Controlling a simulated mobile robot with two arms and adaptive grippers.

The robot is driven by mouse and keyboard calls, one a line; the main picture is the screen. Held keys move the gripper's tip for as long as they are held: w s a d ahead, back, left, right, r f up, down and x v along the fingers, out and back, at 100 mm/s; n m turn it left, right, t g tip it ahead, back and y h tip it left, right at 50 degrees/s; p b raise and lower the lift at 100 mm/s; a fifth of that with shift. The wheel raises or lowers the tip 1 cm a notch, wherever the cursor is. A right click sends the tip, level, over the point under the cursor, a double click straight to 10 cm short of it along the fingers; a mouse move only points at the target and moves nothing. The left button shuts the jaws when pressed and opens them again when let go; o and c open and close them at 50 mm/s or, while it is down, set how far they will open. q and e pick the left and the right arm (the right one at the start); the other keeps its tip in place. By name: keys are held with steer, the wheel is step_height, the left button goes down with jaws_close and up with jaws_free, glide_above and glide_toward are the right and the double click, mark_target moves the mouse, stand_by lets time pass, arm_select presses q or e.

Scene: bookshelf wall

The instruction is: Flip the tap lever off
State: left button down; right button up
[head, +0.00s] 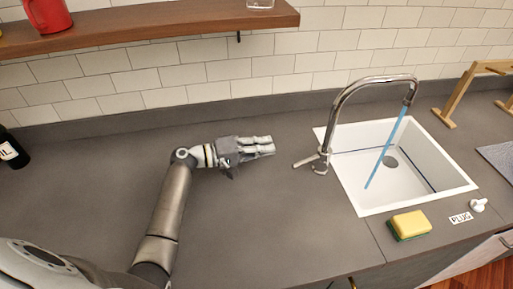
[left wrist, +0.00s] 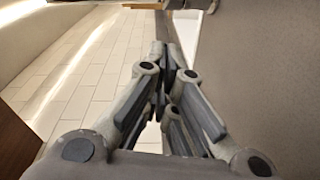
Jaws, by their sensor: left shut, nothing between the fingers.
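The chrome tap (head: 337,110) arches over the white sink (head: 364,197) at the right of the head view. A blue stream of water (head: 388,150) runs from its spout toward the basin. The tap lever (head: 306,161) sticks out to the left from the base of the tap. My left gripper (head: 271,146) is shut and empty above the counter, left of the lever and apart from it. Its closed fingers (left wrist: 166,62) fill the middle of the left wrist view. My right gripper is not in view.
A yellow and green sponge (head: 410,225), a "PLUG" label (head: 461,218) and a white plug (head: 478,205) lie in front of the sink. A wooden rack (head: 463,93) stands at the right. A wooden shelf (head: 150,27) hangs above. The grey counter (head: 90,180) is mostly clear.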

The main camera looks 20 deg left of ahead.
mark_target(311, 159)
arm_select(q)
steer(key=x, duration=0.5)
steer(key=shift+d, duration=0.35)
steer(key=shift+s+d+f+p, duration=0.15)
steer(key=shift+s+d+p, duration=0.4)
steer(key=shift+s+d+f+p, duration=0.15)
steer(key=shift+s+d+p, duration=0.35)
steer(key=shift+s+d, duration=0.1)
steer(key=shift+s, duration=0.05)
steer(key=shift+d+f, duration=0.1)
steer(key=shift+f, duration=0.05)
